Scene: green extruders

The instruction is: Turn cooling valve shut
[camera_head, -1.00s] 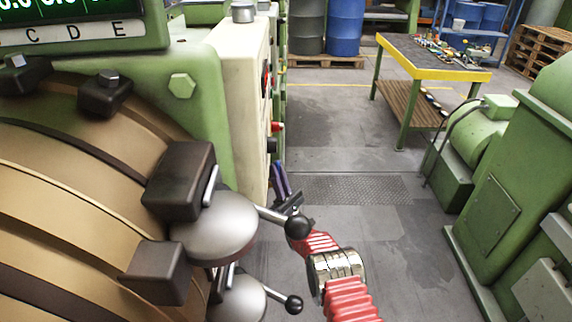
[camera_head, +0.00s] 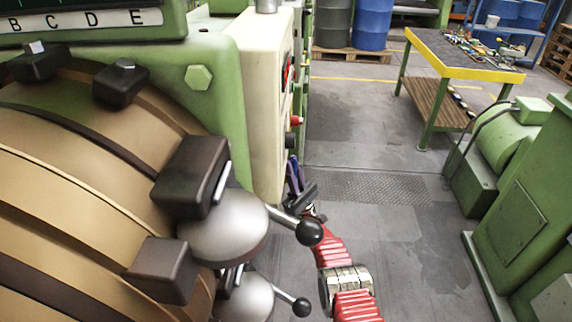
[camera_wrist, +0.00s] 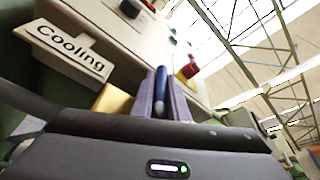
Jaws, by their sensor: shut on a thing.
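In the wrist view, a white plate reading "Cooling" (camera_wrist: 68,48) is fixed to the pale machine panel at the upper left. A slim blue handle (camera_wrist: 161,100), which looks like the cooling valve's lever, stands between the two purple-grey fingers of my gripper (camera_wrist: 161,76). The fingers are shut on it. A yellow part (camera_wrist: 113,101) sits just left of the fingers. In the head view, my gripper (camera_head: 294,172) is low beside the right face of the cream cabinet (camera_head: 258,110). The valve is too small and covered to make out there.
Ball-ended levers (camera_head: 309,233) and the big tan drum (camera_head: 90,215) fill the left foreground. A red knob (camera_wrist: 188,70) sits on the panel right of the fingers. A green machine (camera_head: 520,200) and a yellow-edged workbench (camera_head: 468,71) stand right. Floor between is clear.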

